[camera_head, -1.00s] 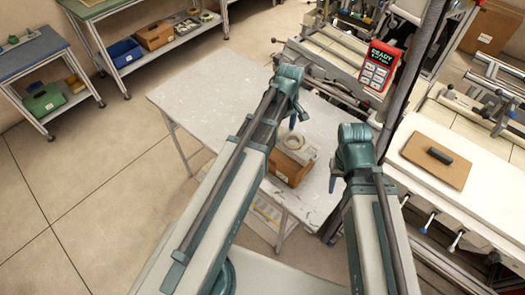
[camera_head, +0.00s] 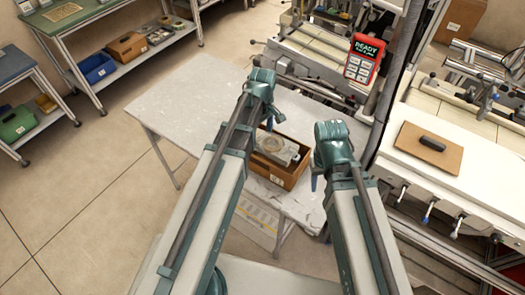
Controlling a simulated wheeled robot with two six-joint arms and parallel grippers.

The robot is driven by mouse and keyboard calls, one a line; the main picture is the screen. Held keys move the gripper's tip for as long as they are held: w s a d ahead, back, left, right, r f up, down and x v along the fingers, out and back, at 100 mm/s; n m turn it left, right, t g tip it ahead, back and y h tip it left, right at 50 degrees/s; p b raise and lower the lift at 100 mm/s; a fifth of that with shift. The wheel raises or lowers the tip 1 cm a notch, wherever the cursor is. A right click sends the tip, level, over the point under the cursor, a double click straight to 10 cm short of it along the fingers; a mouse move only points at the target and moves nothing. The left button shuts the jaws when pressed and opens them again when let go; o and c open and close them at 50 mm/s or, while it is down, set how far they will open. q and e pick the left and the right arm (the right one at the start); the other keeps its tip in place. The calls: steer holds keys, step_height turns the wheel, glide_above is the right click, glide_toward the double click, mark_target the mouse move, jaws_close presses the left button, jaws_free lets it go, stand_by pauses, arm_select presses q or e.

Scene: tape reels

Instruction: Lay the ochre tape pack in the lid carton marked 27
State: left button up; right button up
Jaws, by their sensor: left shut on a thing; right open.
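A brown open carton (camera_head: 272,178) stands on the grey table between my two arms. A small white label is on its front, but I cannot read the mark. A pale grey-beige pack with a round ring on top (camera_head: 272,146) shows in the carton's opening. Its ochre colour is not clear, and I cannot tell if it rests on the bottom. My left gripper (camera_head: 269,122) is at the carton's back left, shut on the pack; its contact is mostly hidden by my arm. My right gripper (camera_head: 315,184) is open and empty at the carton's right side.
The grey table (camera_head: 185,105) is bare to the left and behind. A machine with a red-framed pendant (camera_head: 362,60) stands behind right. A white bench with a brown board (camera_head: 425,150) is at right. Shelves with a blue bin (camera_head: 97,68) and a green bin (camera_head: 17,124) stand at left.

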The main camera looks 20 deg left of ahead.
arm_select(q)
steer(key=shift+f+b, duration=2.4)
steer(key=shift+f, duration=0.65)
arm_select(e)
steer(key=shift+f, duration=3)
arm_select(q)
steer(key=shift+f, duration=0.1)
arm_select(e)
steer(key=shift+f, duration=0.15)
arm_select(q)
steer(key=shift+f+b, duration=0.5)
steer(key=shift+b, duration=0.1)
arm_select(e)
steer(key=shift+f, duration=0.5)
arm_select(q)
steer(key=o, duration=1.3)
